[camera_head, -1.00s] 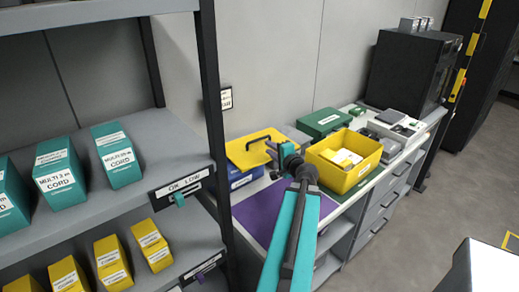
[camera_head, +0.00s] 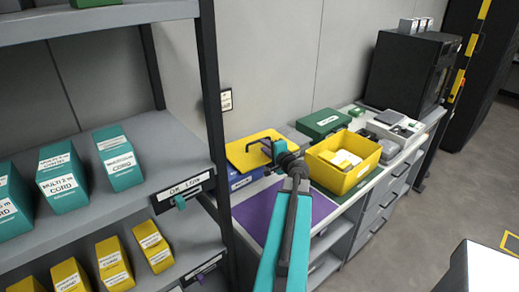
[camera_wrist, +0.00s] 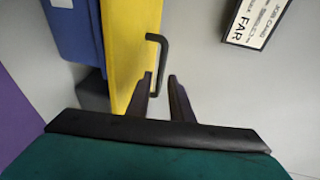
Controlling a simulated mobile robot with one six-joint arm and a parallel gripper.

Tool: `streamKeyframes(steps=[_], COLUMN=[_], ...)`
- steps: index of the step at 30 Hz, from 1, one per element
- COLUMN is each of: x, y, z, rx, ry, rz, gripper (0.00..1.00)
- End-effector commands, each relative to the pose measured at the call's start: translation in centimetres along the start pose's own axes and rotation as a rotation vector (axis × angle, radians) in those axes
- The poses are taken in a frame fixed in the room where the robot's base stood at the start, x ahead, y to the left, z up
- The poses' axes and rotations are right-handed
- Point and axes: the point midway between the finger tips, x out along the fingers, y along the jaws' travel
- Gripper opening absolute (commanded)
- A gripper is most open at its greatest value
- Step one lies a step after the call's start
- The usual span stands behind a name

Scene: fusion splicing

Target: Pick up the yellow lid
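The yellow lid (camera_head: 241,157) lies on top of a blue box (camera_head: 240,181) at the back left of the bench. In the wrist view the lid (camera_wrist: 130,40) runs vertically, and its black bar handle (camera_wrist: 164,58) shows just beyond and partly between my fingertips. My gripper (camera_wrist: 159,76) is open, with a clear gap between its two dark fingers. In the head view my gripper (camera_head: 270,150) is at the right end of the lid, beside the handle. I cannot tell whether a finger touches the handle.
A yellow bin (camera_head: 342,178) with pale items stands just right of my arm, and a green case (camera_head: 322,122) is behind it. A purple mat (camera_head: 262,212) lies in front. A shelf post (camera_head: 217,130) stands to the left. A wall sign (camera_wrist: 257,20) is near the lid.

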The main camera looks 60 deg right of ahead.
Motion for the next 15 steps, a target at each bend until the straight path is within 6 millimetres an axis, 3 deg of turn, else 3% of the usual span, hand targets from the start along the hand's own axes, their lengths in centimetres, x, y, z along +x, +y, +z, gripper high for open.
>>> streamKeyframes(steps=[15], x=[4.3], y=[-0.3], z=[-0.1], rx=[0.000], ry=[0.000], rz=[0.000], gripper=[0.20])
